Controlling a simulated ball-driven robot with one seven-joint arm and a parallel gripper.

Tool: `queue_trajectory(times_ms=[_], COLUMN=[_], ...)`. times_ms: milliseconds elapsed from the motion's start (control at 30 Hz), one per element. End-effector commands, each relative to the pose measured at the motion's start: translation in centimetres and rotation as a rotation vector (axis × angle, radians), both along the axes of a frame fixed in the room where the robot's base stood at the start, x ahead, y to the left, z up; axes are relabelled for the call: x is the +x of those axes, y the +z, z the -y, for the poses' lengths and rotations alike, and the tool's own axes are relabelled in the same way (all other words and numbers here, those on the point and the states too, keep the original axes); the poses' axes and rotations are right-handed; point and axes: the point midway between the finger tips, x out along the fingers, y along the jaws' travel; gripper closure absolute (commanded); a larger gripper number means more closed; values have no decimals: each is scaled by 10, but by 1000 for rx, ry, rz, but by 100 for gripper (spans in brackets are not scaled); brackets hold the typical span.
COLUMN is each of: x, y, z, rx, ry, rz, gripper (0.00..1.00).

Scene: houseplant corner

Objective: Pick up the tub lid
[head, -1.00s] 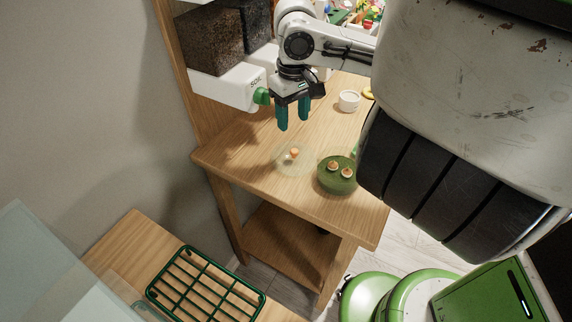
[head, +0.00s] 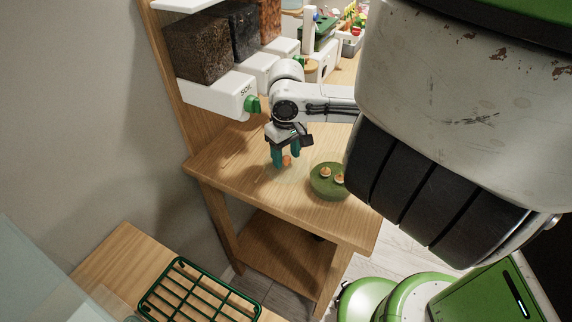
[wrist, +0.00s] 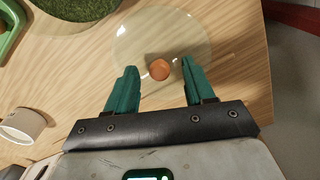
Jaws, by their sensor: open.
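The tub lid is a clear round disc with a small orange knob; in the wrist view the lid (wrist: 160,30) lies flat on the wooden table. In the head view the lid (head: 298,175) is faint and partly hidden by my fingers. My gripper (wrist: 159,66) is open, with its two teal fingers on either side of the knob and apart from it in the wrist view. In the head view my gripper (head: 285,160) is low over the lid. I cannot tell the exact height of the fingertips above the table.
A green round mossy dish (head: 325,188) with small tan pieces stands right of the lid. A white cup (wrist: 22,125) stands at the left in the wrist view. White soil bins (head: 225,98) line the back left. The front left of the table is clear.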

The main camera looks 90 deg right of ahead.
Motion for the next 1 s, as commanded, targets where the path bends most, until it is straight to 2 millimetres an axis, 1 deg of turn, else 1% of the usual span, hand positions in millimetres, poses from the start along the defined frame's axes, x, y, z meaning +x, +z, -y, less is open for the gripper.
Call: queue_trajectory(times_ms=[167,733,1000], x=[0,0,0], y=[0,0,0], z=[0,0,0], rx=[0,0,0], ry=[0,-1,-1], rz=[0,0,0], gripper=[47,100,100])
